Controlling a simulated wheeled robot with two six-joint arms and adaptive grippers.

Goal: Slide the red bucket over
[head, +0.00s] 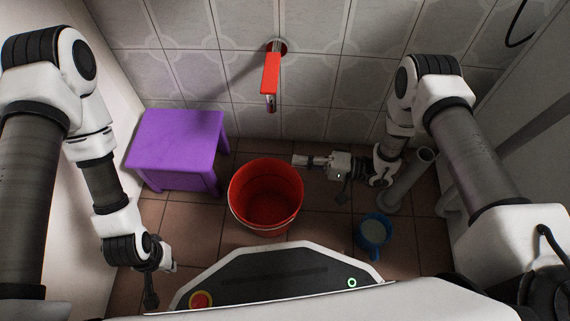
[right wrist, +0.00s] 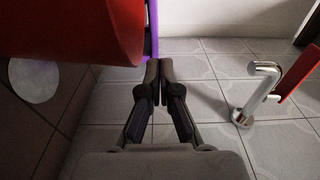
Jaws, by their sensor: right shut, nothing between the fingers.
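The red bucket (head: 238,207) stands upright and looks empty on the brown tiled floor, in the middle of the head view. In the right wrist view its red side (right wrist: 75,30) fills the upper left. My right gripper (head: 296,161) is shut and empty, its fingers pointing left beside the bucket's back right rim. In the right wrist view the fingertips (right wrist: 159,72) meet just right of the bucket; I cannot tell if they touch it. My left gripper (head: 163,282) hangs at the lower left, well away from the bucket; its fingers are too unclear to read.
A purple stool (head: 177,133) stands left of the bucket by the wall. A red-handled tap (head: 270,75) juts from the wall above. A blue mug (head: 373,232) and a grey pipe (head: 411,178) are at right. Some floor is free between stool and bucket.

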